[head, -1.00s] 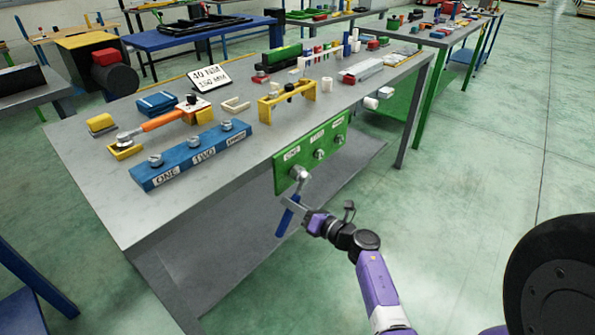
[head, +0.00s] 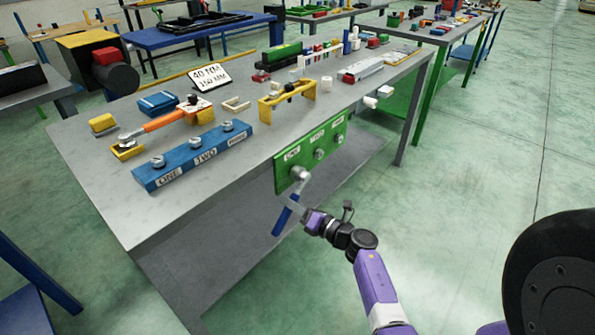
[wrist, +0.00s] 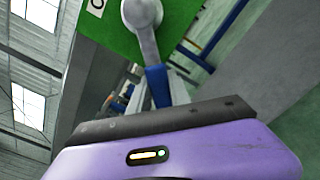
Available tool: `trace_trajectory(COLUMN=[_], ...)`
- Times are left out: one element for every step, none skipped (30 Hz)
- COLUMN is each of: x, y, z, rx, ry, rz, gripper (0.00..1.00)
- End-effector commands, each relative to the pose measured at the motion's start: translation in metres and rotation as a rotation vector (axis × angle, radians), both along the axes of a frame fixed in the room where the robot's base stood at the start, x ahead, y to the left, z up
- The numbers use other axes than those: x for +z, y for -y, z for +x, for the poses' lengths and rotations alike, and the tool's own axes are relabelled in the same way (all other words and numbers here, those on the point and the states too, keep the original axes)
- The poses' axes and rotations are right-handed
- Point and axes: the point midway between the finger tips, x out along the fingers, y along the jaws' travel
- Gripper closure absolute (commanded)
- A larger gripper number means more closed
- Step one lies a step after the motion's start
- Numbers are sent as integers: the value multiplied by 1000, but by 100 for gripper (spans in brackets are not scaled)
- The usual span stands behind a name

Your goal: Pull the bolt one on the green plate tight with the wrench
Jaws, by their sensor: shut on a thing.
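The green plate (head: 330,143) hangs on the front edge of the grey table, with bolts in a row under labels ONE, TWO and a third. Bolt one is at its left end, covered by the head of the wrench (head: 284,216). The wrench has a blue handle that slants down and slightly left from the bolt. My gripper (head: 300,213) is shut on the wrench handle in front of the plate. In the wrist view, the grey wrench head (wrist: 143,14) sits over the bolt on the green plate (wrist: 98,40), and its blue handle (wrist: 157,84) runs down behind my purple gripper body.
On the table (head: 95,165) are a blue bolt block (head: 192,158), an orange-handled wrench (head: 165,121), a yellow bracket (head: 287,95) and a sign (head: 209,77). The table leg stands below left. Open floor (head: 480,180) lies to the right.

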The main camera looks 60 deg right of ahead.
Motion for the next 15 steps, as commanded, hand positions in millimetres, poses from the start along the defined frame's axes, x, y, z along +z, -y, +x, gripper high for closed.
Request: trace_trajectory(x=[4, 4, 4, 5, 5, 6, 6, 6, 6, 6, 6, 5, 5, 5, 5], y=[-1, -1, -2, -2, -2, -3, -3, -3, -4, -4, -4, -4, -4, -4, -4], z=[0, 1, 1, 1, 1, 1, 1, 1, 1, 1, 1, 1, 1, 1, 1], rx=[1, 1, 0, 0, 0, 0, 0, 0, 0, 0, 0, -1, -1, -1, -1], ry=[5, 7, 8, 9, 11, 13, 14, 15, 16, 18, 18, 18, 18, 17, 17], rz=[12, 18, 26, 32, 39, 46, 51, 56, 61, 63, 63, 64, 64, 63, 63], gripper=[100, 100, 100, 100, 100, 100, 100, 100, 100, 100, 100, 100, 100, 100, 100])
